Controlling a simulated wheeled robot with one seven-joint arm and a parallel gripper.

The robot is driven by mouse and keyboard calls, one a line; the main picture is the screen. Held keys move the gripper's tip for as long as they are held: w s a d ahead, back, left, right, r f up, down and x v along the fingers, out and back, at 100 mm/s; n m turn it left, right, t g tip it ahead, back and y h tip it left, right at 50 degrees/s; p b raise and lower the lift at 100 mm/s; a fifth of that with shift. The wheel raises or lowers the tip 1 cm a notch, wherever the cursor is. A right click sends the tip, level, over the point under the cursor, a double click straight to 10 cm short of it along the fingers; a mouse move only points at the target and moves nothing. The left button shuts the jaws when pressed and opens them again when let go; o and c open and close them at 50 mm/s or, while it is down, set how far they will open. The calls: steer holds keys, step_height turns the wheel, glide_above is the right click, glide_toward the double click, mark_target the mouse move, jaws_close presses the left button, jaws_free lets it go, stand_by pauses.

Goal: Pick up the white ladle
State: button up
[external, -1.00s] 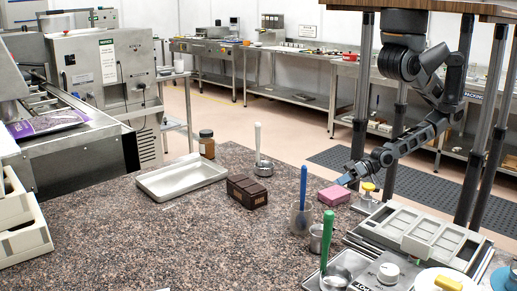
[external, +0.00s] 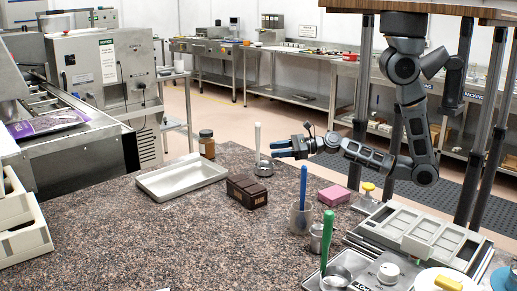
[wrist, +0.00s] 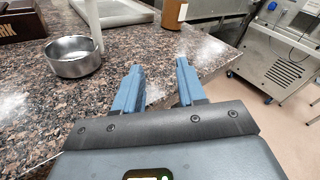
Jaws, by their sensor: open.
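The white ladle (external: 258,138) stands on the speckled counter, its white handle upright and its steel bowl resting at the bottom. In the wrist view the ladle's bowl (wrist: 72,58) is left of my fingers, with the lower handle rising at its right side and the top cut off. My gripper (external: 277,149) is just right of the ladle in the external view, above the counter. In the wrist view my gripper (wrist: 157,68) shows two blue fingers apart with nothing between them.
The brown box (external: 247,191) stands close in front of the ladle. An amber jar (external: 207,145) and a white tray (external: 181,179) are to its left. The counter edge is near my fingers.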

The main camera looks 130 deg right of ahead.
mark_target(258, 147)
steer(key=w+a+r+t+y, duration=0.1)
steer(key=w+r+t+y, duration=0.1)
steer(key=w+a+r+n+t+y, duration=0.1)
steer(key=w+a+r+t+y, duration=0.1)
steer(key=y, duration=0.1)
steer(key=shift+w+a, duration=0.2)
steer(key=shift+a, duration=0.1)
steer(key=shift+w+a+r+t+y, duration=0.1)
steer(key=shift+a+r+t+y, duration=0.05)
steer(key=shift+a+t+y, duration=0.2)
steer(key=shift+w+r+y, duration=0.15)
steer(key=shift+w+y, duration=0.1)
steer(key=x, duration=0.7)
steer(key=shift+w+d, duration=0.1)
steer(key=shift+d, duration=0.3)
jaws_close()
